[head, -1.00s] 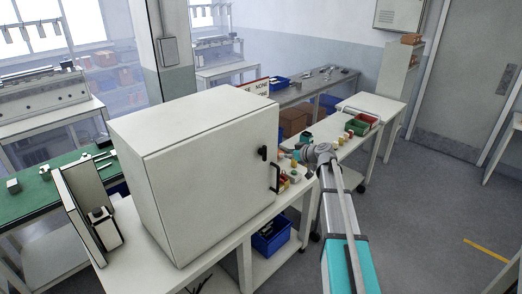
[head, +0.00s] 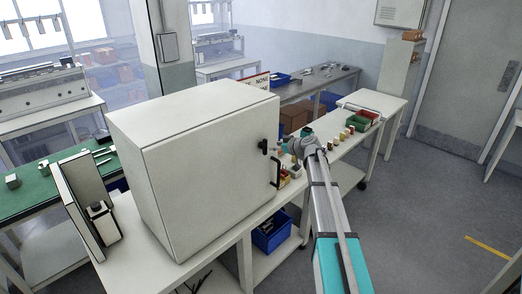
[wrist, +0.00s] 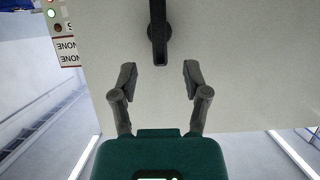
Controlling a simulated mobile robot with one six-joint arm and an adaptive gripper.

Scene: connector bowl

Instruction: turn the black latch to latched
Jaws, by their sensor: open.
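The black latch (head: 263,146) is on the front face of the white cabinet (head: 212,185), near its right edge and above a black bar handle (head: 275,172). In the wrist view the latch (wrist: 158,30) is a dark lever on a round hub, lying along the picture's vertical. My gripper (wrist: 158,72) is open, with its two fingers apart on either side of the line of the latch. The fingertips sit just short of the hub, and I see no contact. In the head view my arm's wrist hides the gripper's fingers.
A white table (head: 230,243) bears the cabinet, with small coloured parts beside it. A blue bin (head: 272,236) is on the shelf below. The floor at right is clear.

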